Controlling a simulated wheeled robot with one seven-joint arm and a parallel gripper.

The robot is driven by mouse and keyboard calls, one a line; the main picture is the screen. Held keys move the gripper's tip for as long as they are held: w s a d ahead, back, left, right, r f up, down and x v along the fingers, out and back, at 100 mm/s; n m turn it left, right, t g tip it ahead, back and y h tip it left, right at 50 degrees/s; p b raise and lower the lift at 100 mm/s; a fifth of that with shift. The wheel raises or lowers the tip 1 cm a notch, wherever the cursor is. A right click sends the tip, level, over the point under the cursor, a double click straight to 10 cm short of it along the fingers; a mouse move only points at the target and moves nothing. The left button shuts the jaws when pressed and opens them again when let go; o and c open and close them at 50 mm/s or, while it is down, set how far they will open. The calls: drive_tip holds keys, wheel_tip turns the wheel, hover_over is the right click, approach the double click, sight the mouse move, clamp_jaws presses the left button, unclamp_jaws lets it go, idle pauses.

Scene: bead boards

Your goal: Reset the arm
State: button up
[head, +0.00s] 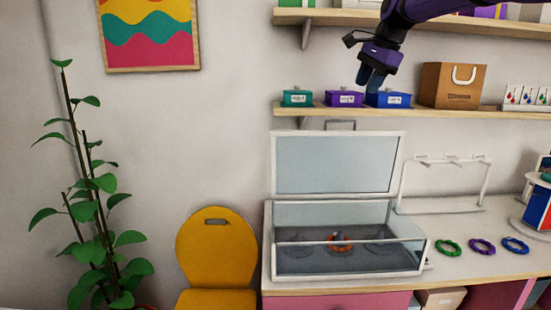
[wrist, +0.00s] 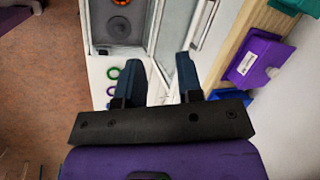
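My gripper (head: 371,80) is raised in front of the lower wall shelf, near the blue box (head: 388,100) at its fingertips in the head view. In the wrist view my gripper (wrist: 158,65) points down with its two dark fingers apart and nothing between them. An orange-red beaded ring (head: 339,242) sits inside the glass display case (head: 348,272), well below the gripper; the case's lid (head: 338,164) stands open. Green (head: 448,247), purple (head: 482,247) and blue (head: 515,245) beaded rings lie on the counter to the right of the case.
The lower shelf (head: 430,113) also holds a teal box (head: 297,98), a purple box (head: 344,99) and a brown bag (head: 452,86). An upper shelf (head: 430,22) is close to the arm. A white rack (head: 445,185) stands behind the rings. A yellow chair (head: 217,250) and plant are left.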

drive_tip(key=s+n+h, duration=0.1)
drive_tip(key=s+n, duration=0.3)
drive_tip(key=s, duration=0.9)
drive_tip(key=s+d+f+n, duration=0.1)
drive_tip(key=s+f+n, duration=0.2)
drive_tip(key=s, duration=0.6)
drive_tip(key=s+d+f+n+t+h, duration=0.1)
drive_tip(key=s+d+f+n, duration=0.1)
drive_tip(key=s+f, duration=0.5)
drive_tip(key=s+d+f+n, duration=0.2)
drive_tip(key=s+f+n, duration=0.2)
drive_tip(key=s, duration=0.9)
drive_tip(key=shift+s+f+t+h, duration=0.15)
drive_tip(key=shift+f+t+h, duration=0.25)
drive_tip(key=shift+f, duration=0.05)
